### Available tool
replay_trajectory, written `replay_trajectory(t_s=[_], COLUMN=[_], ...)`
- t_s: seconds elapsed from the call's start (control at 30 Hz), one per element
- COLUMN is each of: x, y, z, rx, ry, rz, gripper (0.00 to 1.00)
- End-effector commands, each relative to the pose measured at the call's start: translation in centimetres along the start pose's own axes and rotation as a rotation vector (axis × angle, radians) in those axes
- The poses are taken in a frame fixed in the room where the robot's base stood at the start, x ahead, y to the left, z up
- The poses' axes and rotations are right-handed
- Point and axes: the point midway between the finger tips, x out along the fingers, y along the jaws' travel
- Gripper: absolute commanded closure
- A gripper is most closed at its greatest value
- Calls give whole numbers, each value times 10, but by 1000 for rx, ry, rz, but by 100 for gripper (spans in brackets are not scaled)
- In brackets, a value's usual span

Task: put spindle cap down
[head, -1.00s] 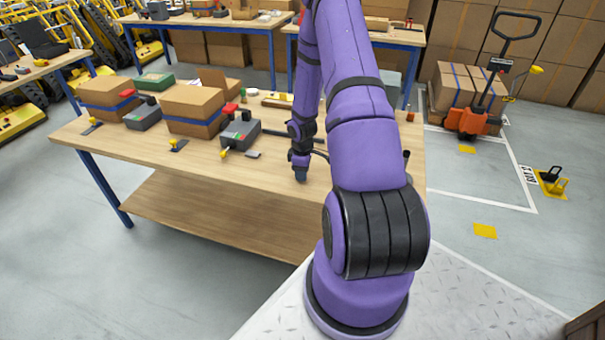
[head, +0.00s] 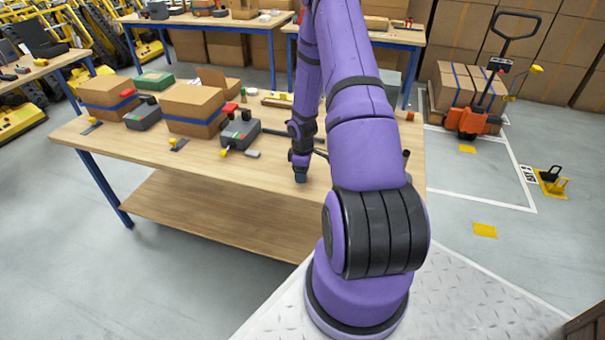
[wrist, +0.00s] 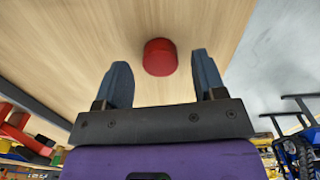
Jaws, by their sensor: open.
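The spindle cap, which I take to be the red round piece (wrist: 160,57), rests on the bare wooden tabletop in the wrist view. My gripper (wrist: 161,63) is open, with one dark finger on each side of the cap and a visible gap to both. The cap lies at about the level of the fingertips. In the head view my gripper (head: 301,175) points down at the workbench (head: 245,190), close over its top near the front edge. The cap cannot be made out there.
Cardboard boxes with blue bands (head: 193,110) and a grey device with a red button (head: 240,134) stand left of my gripper. A small grey piece (head: 253,154) lies in front of the device. The bench front left of my gripper is mostly clear.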

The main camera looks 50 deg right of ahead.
Motion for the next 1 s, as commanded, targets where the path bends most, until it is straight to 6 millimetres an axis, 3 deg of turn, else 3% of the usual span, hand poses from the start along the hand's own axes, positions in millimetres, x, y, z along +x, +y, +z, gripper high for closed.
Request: replay_trajectory(t_s=[0.5,0.83,1.0], x=[-92,-124,-174], y=[0,-2,-15], z=[0,-4,-22], rx=[1,4,36], ry=[1,-3,-19], rz=[3,12,62], gripper=[36,36,36])
